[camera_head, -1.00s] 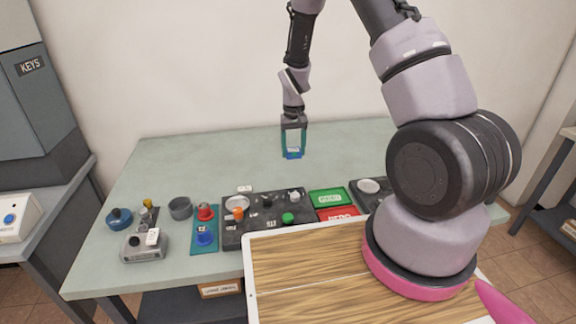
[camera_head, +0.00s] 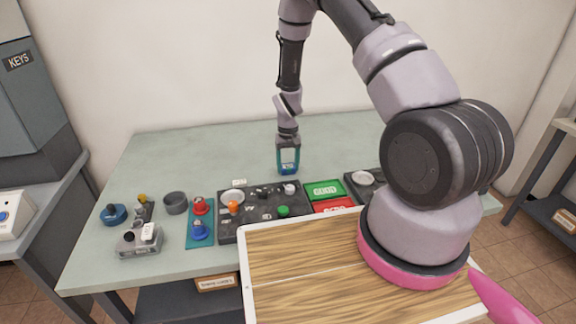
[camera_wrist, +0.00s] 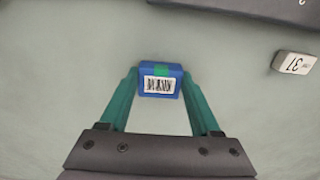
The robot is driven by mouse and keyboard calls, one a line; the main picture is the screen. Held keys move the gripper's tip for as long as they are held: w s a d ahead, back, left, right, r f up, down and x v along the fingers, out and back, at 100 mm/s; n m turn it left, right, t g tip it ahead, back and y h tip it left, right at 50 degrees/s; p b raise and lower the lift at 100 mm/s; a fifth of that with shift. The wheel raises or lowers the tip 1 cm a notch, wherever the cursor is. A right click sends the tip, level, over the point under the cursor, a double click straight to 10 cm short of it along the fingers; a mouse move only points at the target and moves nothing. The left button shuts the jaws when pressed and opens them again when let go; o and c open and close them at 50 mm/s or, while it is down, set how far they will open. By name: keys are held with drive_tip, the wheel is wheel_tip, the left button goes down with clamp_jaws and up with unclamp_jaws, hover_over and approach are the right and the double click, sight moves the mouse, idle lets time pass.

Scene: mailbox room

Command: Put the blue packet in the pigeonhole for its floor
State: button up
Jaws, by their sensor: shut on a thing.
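My gripper (camera_head: 288,171) is over the middle of the green-grey table (camera_head: 185,152), behind the black panel. Its teal fingers are shut on a small blue packet (camera_wrist: 160,87), which shows a white barcode label and a green patch in the wrist view. The packet (camera_head: 288,166) is small and partly hidden between the fingers in the head view. I cannot tell whether it touches the table. No pigeonholes are recognisable in either view.
A black panel (camera_head: 259,212) with several knobs and parts lies in front of the gripper. A small white number block (camera_wrist: 294,63) shows "37" in the wrist view. Green (camera_head: 324,189) and red (camera_head: 333,206) trays lie to the right. The table's back left is clear.

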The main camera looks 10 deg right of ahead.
sight(288, 167)
drive_tip(key=o, duration=1.4)
drive_tip(key=shift+f, duration=0.1)
